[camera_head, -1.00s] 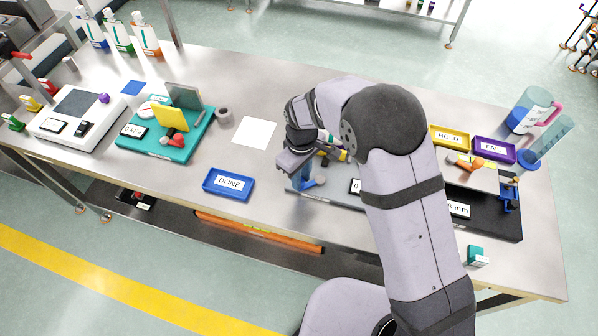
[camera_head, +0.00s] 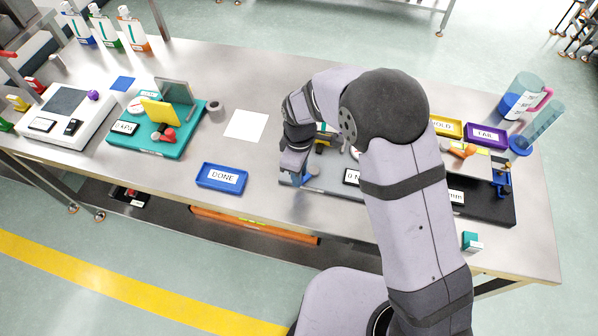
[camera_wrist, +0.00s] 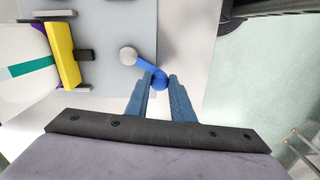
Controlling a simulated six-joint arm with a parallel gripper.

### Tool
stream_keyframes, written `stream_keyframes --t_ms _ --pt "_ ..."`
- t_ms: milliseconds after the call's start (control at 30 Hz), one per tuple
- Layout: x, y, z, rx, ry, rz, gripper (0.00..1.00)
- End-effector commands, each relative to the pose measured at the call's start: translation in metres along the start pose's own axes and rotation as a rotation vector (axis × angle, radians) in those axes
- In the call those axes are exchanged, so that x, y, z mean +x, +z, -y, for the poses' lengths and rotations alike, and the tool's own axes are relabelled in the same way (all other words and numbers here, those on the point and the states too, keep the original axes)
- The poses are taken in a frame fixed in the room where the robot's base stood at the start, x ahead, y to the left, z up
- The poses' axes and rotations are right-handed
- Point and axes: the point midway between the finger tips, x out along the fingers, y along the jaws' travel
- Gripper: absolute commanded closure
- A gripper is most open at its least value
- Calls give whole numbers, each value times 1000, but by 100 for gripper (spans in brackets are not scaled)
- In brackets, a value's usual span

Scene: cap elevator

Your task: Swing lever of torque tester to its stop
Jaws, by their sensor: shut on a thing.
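The torque tester has a grey base plate (camera_head: 321,189) near the table's front edge, partly hidden by my arm in the head view. Its plate (camera_wrist: 118,22) also shows in the wrist view. A blue lever (camera_wrist: 147,72) lies over the plate's edge, with a pale round piece (camera_wrist: 128,55) at its far end. My gripper (camera_wrist: 160,81) is shut on the lever's rounded blue near end, between the two fingertips. In the head view my gripper (camera_head: 292,170) is low over the plate's left end, and the lever is mostly hidden.
A yellow jaw block (camera_wrist: 63,55) stands left of the lever, beside a white bottle with a teal band (camera_wrist: 25,68). A blue DONE tray (camera_head: 221,178) lies left of the tester. Yellow (camera_head: 446,126) and purple (camera_head: 487,135) trays are to the right.

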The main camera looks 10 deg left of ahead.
Motion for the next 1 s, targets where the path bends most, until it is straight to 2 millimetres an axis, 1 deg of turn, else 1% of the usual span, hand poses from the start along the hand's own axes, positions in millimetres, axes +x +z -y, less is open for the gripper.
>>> stream_keyframes --t_ms 33,67,100,133,433,567,667,1000 --pt "-1 0 -1 -5 3 -1 100" --pt "-1 0 -1 -5 3 -1 76" --pt "-1 0 -1 -5 3 -1 67" --pt "-1 0 -1 -4 3 0 60" --pt "-1 0 0 -2 1 1 60" --pt "-5 0 0 -1 1 0 60" --pt "-14 -1 -1 -2 4 -2 60" --pt "-59 -1 -1 -2 4 -2 60"
